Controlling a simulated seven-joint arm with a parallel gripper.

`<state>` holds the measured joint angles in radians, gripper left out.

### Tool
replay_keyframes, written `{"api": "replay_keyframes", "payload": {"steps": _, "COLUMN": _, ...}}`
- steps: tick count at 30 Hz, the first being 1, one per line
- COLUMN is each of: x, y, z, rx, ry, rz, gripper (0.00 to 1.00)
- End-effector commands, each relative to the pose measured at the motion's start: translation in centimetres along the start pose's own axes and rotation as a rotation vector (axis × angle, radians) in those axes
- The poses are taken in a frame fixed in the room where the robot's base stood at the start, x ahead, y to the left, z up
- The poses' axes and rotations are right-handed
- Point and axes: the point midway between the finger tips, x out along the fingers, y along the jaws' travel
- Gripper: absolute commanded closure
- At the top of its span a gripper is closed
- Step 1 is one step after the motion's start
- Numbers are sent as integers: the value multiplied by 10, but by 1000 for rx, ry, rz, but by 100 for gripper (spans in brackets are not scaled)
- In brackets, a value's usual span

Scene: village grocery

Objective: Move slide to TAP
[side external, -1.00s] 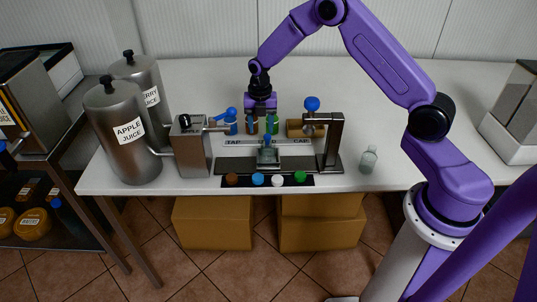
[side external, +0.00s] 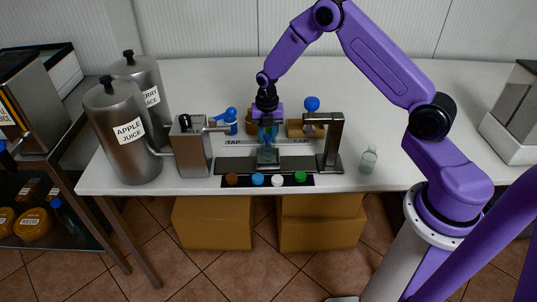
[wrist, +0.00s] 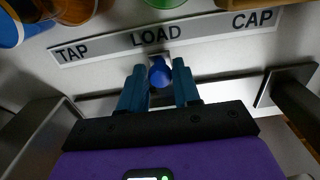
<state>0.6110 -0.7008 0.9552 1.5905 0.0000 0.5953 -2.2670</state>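The slide (side external: 268,158) is a small grey carriage with an upright blue knob (wrist: 160,72), on a dark rail (side external: 229,166). In the wrist view the knob stands in front of the LOAD label (wrist: 157,37), between TAP (wrist: 71,52) on the left and CAP (wrist: 252,18) on the right. In the side view my gripper (side external: 268,143) is low over the slide and hides the knob.
A steel tap unit (side external: 191,150) stands at the rail's left end and a capping post (side external: 333,145) at its right. Brown and blue items stand behind the label strip. Colored buttons lie in front. A clear bottle (side external: 368,161) stands to the right.

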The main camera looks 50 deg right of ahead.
Motion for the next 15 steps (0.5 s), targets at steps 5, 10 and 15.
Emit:
{"api": "replay_keyframes", "payload": {"steps": 5, "x": 0, "y": 0, "z": 0, "rx": 0, "ry": 0, "rz": 0, "gripper": 90}}
{"api": "replay_keyframes", "payload": {"steps": 10, "x": 0, "y": 5, "z": 0, "rx": 0, "ry": 0, "rz": 0, "gripper": 90}}
{"api": "replay_keyframes", "payload": {"steps": 15, "x": 0, "y": 16, "z": 0, "rx": 0, "ry": -1, "rz": 1, "gripper": 90}}
